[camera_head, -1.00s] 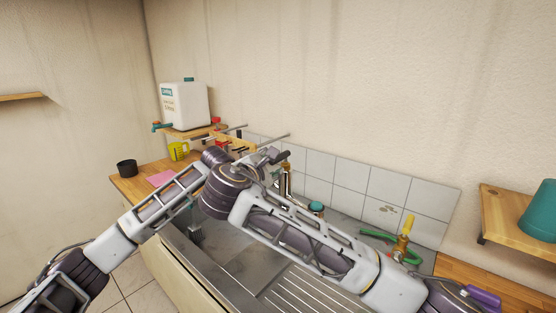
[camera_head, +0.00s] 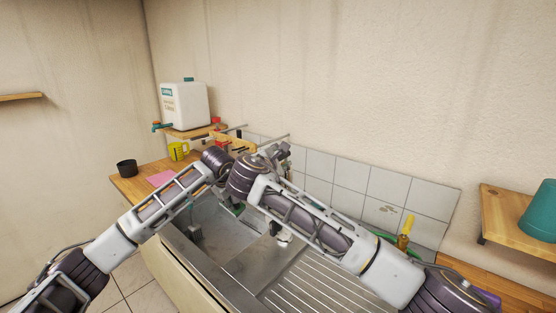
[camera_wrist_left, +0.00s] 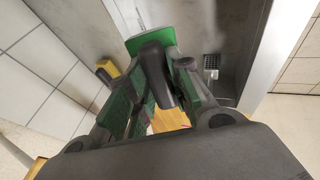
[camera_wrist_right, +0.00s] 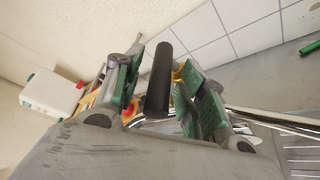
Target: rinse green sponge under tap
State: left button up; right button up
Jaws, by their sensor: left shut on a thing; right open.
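The green sponge (camera_wrist_left: 150,40) shows in the left wrist view just beyond the fingertips of my left gripper (camera_wrist_left: 152,88), which is shut on it. A dark rounded bar covers part of the sponge. In the head view my left gripper (camera_head: 235,207) hangs over the sink basin, mostly hidden by my wrists. My right gripper (camera_head: 280,152) is open near the tiled wall; in the right wrist view a black rounded bar stands between its open fingers (camera_wrist_right: 162,85). A chrome tap pipe (camera_wrist_right: 262,115) runs beside these fingers. My arms mostly cover the tap in the head view.
The steel sink's ribbed drainboard (camera_head: 310,280) lies to the right. A white water container (camera_head: 185,105), yellow mug (camera_head: 179,151), black cup (camera_head: 127,167) and pink cloth (camera_head: 161,178) are at the left.

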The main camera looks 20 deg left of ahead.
jog(key=shift+c, duration=0.3)
grip_shut()
jog(key=shift+w+a+m+h, duration=0.1)
jog(key=shift+a+m+h, duration=0.05)
jog(key=shift+m+h, duration=0.25)
dwell(0.3)
jog(key=shift+o, duration=0.3)
grip_release()
jog(key=shift+s, duration=0.2)
jog(key=v, duration=1.1)
jog(key=shift+s, duration=0.3)
